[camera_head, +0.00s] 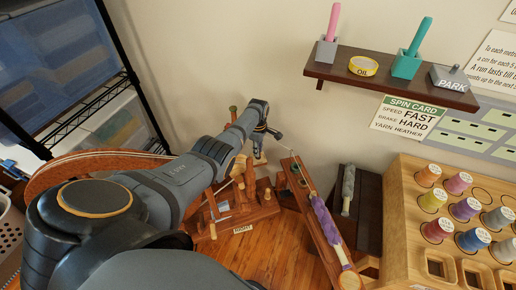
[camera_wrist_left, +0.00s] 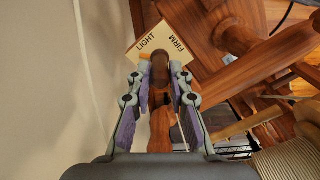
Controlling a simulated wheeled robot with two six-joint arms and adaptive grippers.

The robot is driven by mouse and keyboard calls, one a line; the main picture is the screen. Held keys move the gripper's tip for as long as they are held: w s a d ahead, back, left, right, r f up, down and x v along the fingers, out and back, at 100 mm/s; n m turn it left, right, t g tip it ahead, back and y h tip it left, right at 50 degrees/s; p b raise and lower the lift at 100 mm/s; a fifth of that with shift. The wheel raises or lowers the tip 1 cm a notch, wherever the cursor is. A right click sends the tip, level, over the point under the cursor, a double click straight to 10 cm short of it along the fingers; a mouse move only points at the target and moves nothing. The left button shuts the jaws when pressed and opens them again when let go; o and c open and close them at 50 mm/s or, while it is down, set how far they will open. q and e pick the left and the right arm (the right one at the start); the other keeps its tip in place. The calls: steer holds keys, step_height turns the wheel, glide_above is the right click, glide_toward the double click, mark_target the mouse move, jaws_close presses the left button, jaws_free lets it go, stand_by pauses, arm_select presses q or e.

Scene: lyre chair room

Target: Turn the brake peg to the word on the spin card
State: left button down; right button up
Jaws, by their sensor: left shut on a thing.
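The spin card (camera_head: 408,116) on the wall reads SPEED FAST, BRAKE HARD, YARN HEATHER. In the left wrist view the brown wooden brake peg (camera_wrist_left: 160,70) stands between the fingertips of my left gripper (camera_wrist_left: 160,80), which is shut on it. Behind the peg is a cream dial card (camera_wrist_left: 150,42) with LIGHT on its left side and FIRM on its right. The rest of the dial is hidden, and no HARD shows on it. In the head view my left gripper (camera_head: 259,145) is at the wooden spinning wheel (camera_head: 238,213). My right gripper is not in view.
A wall shelf (camera_head: 400,80) holds pink and teal pieces, an OIL tin (camera_head: 363,66) and a PARK block (camera_head: 449,79). A wooden rack (camera_head: 405,205) of coloured spools stands at right. A bar with purple fibre (camera_head: 325,222) lies between. Wire shelving (camera_head: 92,110) is at left.

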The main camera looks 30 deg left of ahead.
arm_select(q)
steer(key=shift+m, duration=1.1)
steer(key=c, duration=1.2)
jaws_free()
steer(key=shift+r, duration=0.15)
step_height(320, 180, up, 12)
steer(key=shift+f, duration=0.1)
